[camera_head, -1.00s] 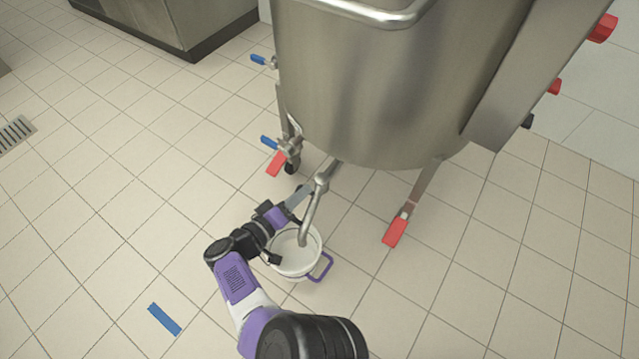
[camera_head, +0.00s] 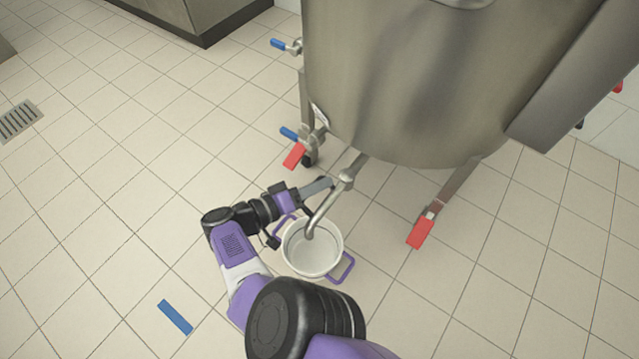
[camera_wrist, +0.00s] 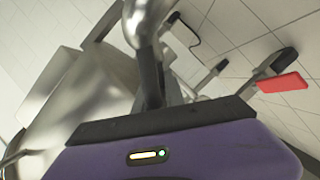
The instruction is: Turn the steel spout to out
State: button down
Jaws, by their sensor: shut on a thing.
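The steel spout (camera_head: 322,214) hangs from a ball-like joint on a pipe under the large steel kettle (camera_head: 400,80). It bends down toward the left, and its tip appears over the white pot (camera_head: 327,258) with purple handles on the floor. My gripper (camera_head: 328,187) is at the spout's upper part, just below the joint, coming from the left. It is shut on the spout. In the wrist view the shiny spout (camera_wrist: 148,22) runs down to a dark finger of my gripper (camera_wrist: 150,85); the exact contact is partly hidden.
A red pedal-like piece (camera_head: 421,233) sits on a leg at right. A blue strip (camera_head: 175,316) lies on the tiles.

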jog(key=c, duration=1.5)
grip_release()
jog(key=shift+w+d, duration=0.1)
jog(key=shift+o, duration=0.2)
jog(key=v, duration=0.7)
jog(key=shift+s+a, duration=0.25)
jog(key=shift+a, duration=0.1)
jog(key=shift+r, duration=0.1)
